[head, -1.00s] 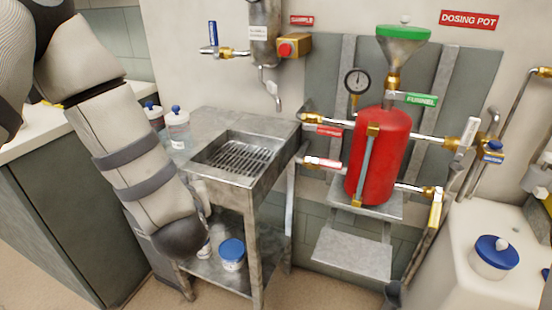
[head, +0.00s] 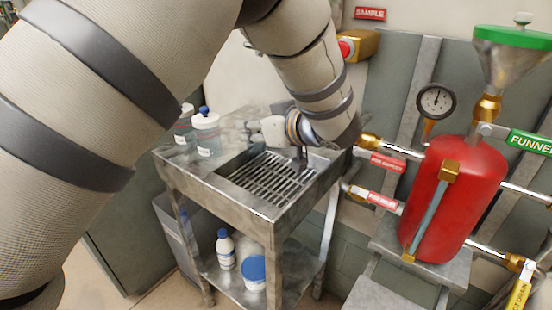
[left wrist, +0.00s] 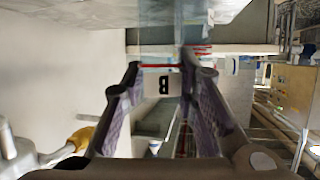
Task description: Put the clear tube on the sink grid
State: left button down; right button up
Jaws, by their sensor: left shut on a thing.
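The clear tube (left wrist: 160,83) shows in the left wrist view as a see-through piece with a red line and a white label reading "B", upside down in that picture. My left gripper (left wrist: 162,78) is shut on it, one finger on each side. In the head view my left gripper (head: 302,158) is mostly hidden by my own wrist, over the back right part of the sink; I cannot make out the tube there. The sink grid (head: 268,182) is a dark slatted rack in the metal sink basin, with nothing seen lying on it. My right gripper is not in view.
Two clear bottles (head: 206,132) stand on the metal counter (head: 180,160) left of the sink.

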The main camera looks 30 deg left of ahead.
pick_arm(q)
jog(key=d+f, duration=0.1)
jog(key=f, duration=0.1)
jog(key=w+f, duration=0.1)
jog(key=f, duration=0.2)
jog(key=w+d+f+b, duration=0.1)
jog(key=f, duration=0.1)
jog(key=shift+w+d+f, duration=0.15)
jog(key=shift+d+f, duration=0.1)
jog(key=shift+d, duration=0.05)
jog(key=shift+r, duration=0.15)
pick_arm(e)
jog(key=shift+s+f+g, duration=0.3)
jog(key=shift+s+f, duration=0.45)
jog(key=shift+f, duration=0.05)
pick_arm(q)
jog(key=c, duration=1.3)
grip_release()
jog(key=shift+f, duration=0.2)
jog(key=shift+r, duration=0.25)
jog(key=v, duration=1.2)
jog(key=shift+f, duration=0.1)
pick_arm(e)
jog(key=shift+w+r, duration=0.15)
